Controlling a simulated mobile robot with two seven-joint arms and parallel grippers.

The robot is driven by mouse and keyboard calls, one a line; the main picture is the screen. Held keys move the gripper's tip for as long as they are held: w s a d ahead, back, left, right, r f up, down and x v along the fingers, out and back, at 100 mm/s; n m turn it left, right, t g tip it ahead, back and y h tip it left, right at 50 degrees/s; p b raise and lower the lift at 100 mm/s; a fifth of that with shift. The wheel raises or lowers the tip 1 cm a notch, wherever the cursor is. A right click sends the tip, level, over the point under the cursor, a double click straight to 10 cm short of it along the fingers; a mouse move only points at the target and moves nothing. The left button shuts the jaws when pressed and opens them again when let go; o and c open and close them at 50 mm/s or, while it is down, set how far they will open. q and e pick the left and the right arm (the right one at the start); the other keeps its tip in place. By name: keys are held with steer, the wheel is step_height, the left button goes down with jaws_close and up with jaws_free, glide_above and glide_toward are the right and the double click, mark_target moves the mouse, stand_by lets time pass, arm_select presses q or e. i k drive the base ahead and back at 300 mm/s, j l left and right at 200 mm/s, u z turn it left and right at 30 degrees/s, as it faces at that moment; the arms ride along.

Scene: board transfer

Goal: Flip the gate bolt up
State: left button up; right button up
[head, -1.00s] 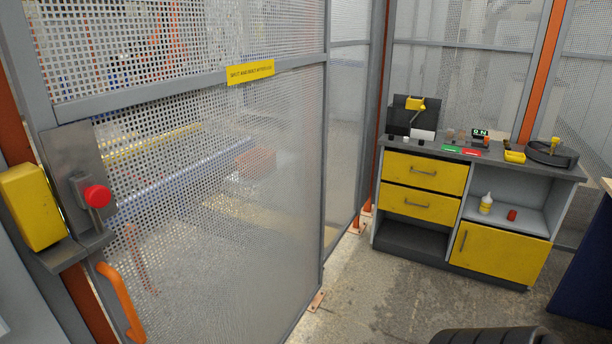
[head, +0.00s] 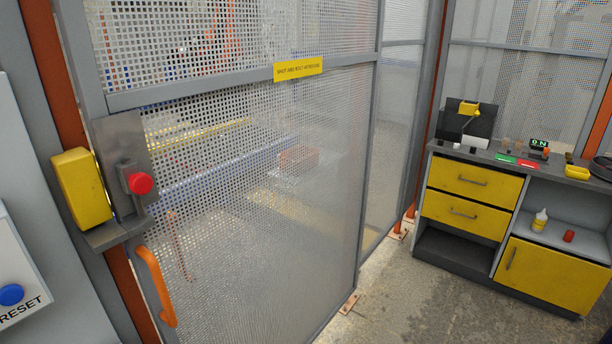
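The gate (head: 255,200) is a grey-framed perforated panel that fills the left and middle of the head view. Its bolt (head: 138,185) has a red round knob and sits on a grey plate (head: 119,138) at the gate's left edge. The bolt's short bar hangs downward below the knob. A yellow box (head: 82,188) is beside the plate on the post. An orange handle (head: 155,286) is on the gate below the bolt. Neither of my grippers is in view.
A panel with a blue RESET button (head: 11,295) stands at the far left. A workbench (head: 520,215) with yellow drawers and small items on top stands at the right. Concrete floor (head: 405,310) is open in front of the gate and bench.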

mark_target(136, 182)
steer(key=k+j, duration=0.2)
steer(key=k, duration=0.35)
steer(key=k+j, duration=0.25)
steer(key=k, duration=0.25)
steer(key=i+l, duration=0.35)
steer(key=i, duration=0.05)
